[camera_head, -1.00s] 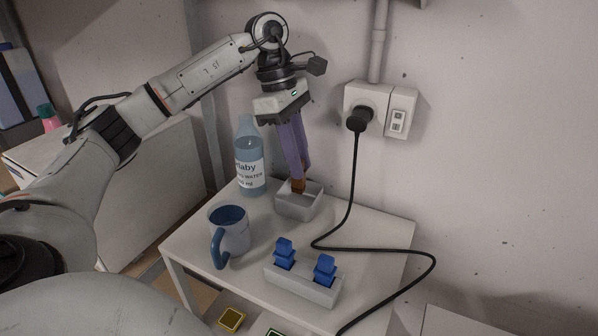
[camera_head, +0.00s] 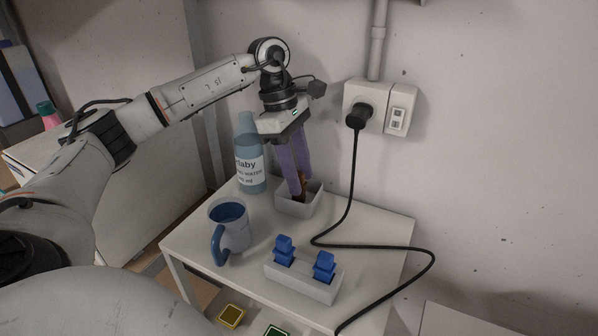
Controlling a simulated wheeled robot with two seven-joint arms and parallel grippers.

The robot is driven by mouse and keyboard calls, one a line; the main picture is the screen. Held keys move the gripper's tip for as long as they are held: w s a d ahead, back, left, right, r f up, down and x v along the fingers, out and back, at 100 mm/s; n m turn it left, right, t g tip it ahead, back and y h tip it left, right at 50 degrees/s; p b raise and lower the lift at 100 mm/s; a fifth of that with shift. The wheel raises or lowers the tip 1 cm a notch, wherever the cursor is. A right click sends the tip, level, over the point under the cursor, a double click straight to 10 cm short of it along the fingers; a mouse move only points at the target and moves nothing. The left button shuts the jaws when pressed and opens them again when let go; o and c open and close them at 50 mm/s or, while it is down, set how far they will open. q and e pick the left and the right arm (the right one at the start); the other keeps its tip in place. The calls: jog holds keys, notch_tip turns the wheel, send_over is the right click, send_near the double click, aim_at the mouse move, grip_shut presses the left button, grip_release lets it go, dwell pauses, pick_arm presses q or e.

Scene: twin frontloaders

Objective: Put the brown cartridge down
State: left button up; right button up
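The brown cartridge (camera_head: 302,184) is low inside the small light grey tray (camera_head: 298,209) at the back of the white table. It is partly hidden by the fingers and the tray wall. My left gripper (camera_head: 301,187) comes down from above with its purple fingertips inside the tray, one on each side of the cartridge. Its fingers stand apart with a gap between them, so it looks open around the cartridge. My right gripper is not in view.
A water bottle (camera_head: 250,160) stands close left of the tray, and a blue-grey mug (camera_head: 231,232) is in front. A grey holder (camera_head: 303,280) bears two blue pieces (camera_head: 324,266). A black cable (camera_head: 353,190) crosses the table's right side from the wall socket.

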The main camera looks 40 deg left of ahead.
pick_arm(q)
jog(key=v, duration=0.6)
jog(key=shift+r, duration=0.3)
jog(key=shift+a+r, duration=0.15)
jog(key=shift+r, duration=0.5)
jog(key=shift+r, duration=0.1)
